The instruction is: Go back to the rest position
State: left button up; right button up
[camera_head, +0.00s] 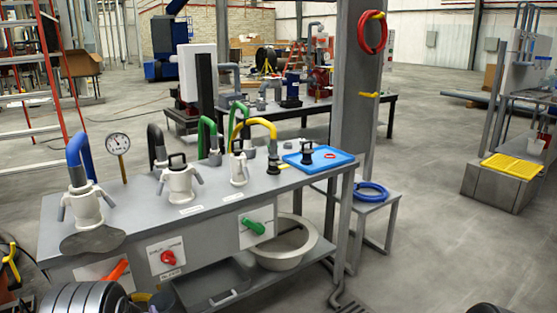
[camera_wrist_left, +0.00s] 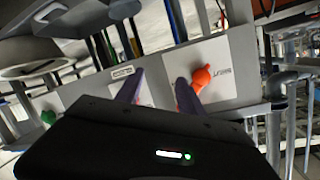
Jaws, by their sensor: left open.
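My left gripper (camera_wrist_left: 159,78) shows in the left wrist view as a black body with two dark purple fingers. The fingers are spread, with nothing held between them. Beyond them is the bench front, with an orange valve handle (camera_wrist_left: 202,78) on a white plate just right of the right finger. In the head view a dark ribbed part of my left arm is at the lower left, below the orange handle (camera_head: 116,270); the fingertips cannot be made out there. My right gripper is not in view.
The grey bench (camera_head: 200,228) carries white hose-topped fittings (camera_head: 178,185) and a blue tray (camera_head: 318,160). A red handle (camera_head: 168,257) and a green handle (camera_head: 254,226) are on its front. A basin (camera_head: 284,246) sits on the lower shelf. A pillar (camera_head: 352,110) stands at its right end.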

pick_arm(q)
jog(key=s+d+f+n+g+h, duration=0.1)
jog(key=s+d+f+g+h, duration=0.2)
jog(key=s+d+f, duration=0.45)
jog(key=s+d+f+n+g+h, duration=0.1)
jog(key=s+d+f+g+h, duration=0.3)
jog(key=d+f, duration=0.55)
jog(key=s+d+f+g+h, duration=0.25)
jog(key=s+d, duration=0.45)
jog(key=s, duration=0.4)
jog(key=s+d+f+g+h, duration=0.25)
jog(key=s+d, duration=0.55)
jog(key=s, duration=0.4)
notch_tip(320, 180, up, 24)
jog(key=p, duration=2.4)
jog(key=shift+s+d+p, duration=0.15)
jog(key=shift+s+p, duration=0.05)
jog(key=shift+p, duration=0.2)
jog(key=shift+f, duration=0.1)
